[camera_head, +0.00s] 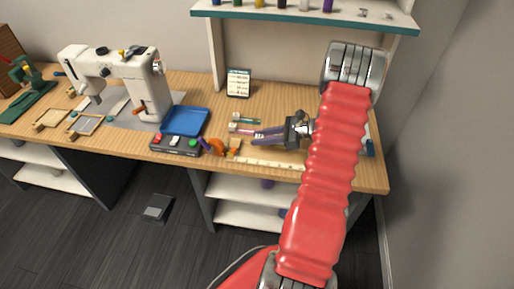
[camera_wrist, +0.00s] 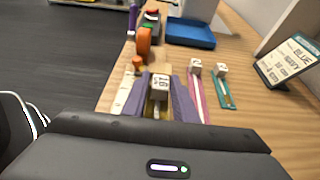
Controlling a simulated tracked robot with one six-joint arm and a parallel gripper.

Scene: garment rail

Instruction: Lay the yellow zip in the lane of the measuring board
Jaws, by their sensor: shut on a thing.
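The yellow zip (camera_wrist: 157,103) shows in the wrist view between the two purple fingers of my gripper (camera_wrist: 160,88), with a white numbered tag (camera_wrist: 160,80) at its far end. My gripper is shut on it. In the head view my gripper (camera_head: 256,136) reaches left low over the bench, and I cannot make out the zip there. The measuring board (camera_wrist: 122,94) shows as a pale strip with marks, just left of the fingers in the wrist view. In the head view its pale scale (camera_head: 268,163) runs along the bench's front edge. Its lane is mostly hidden by my gripper.
A pink zip (camera_wrist: 198,92) and a teal zip (camera_wrist: 223,92), both tagged, lie right of the fingers. An orange object (camera_wrist: 143,42) and a blue tray (camera_wrist: 190,34) are beyond. A sewing machine (camera_head: 115,75) stands left. A card (camera_head: 238,82) stands behind.

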